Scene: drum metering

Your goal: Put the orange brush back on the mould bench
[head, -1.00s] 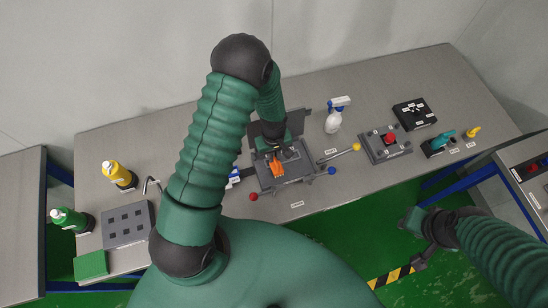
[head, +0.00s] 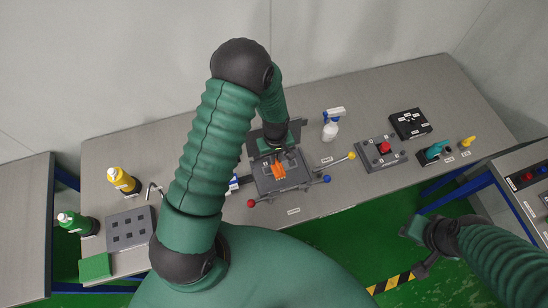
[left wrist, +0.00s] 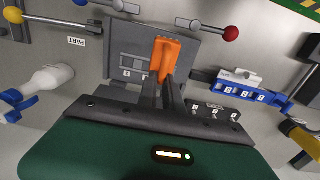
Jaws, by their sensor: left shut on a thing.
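The orange brush (head: 278,170) is held in my left gripper (head: 276,155), over a dark grey fixture with an upright lid on the bench (head: 345,120). In the left wrist view the brush (left wrist: 168,58) is between the two dark fingers (left wrist: 166,92), in front of the fixture's grey plate (left wrist: 195,50). I cannot tell whether the brush touches the plate. My right gripper (head: 413,230) is over the green floor in front of the bench, and its fingers are too unclear to read.
Levers with red (head: 251,203), blue (head: 327,179) and yellow (head: 351,156) knobs stick out around the fixture. A white spray bottle (head: 331,130) stands behind right. A red-button box (head: 384,148) is further right. A yellow bottle (head: 121,179) and grey block (head: 129,229) are left.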

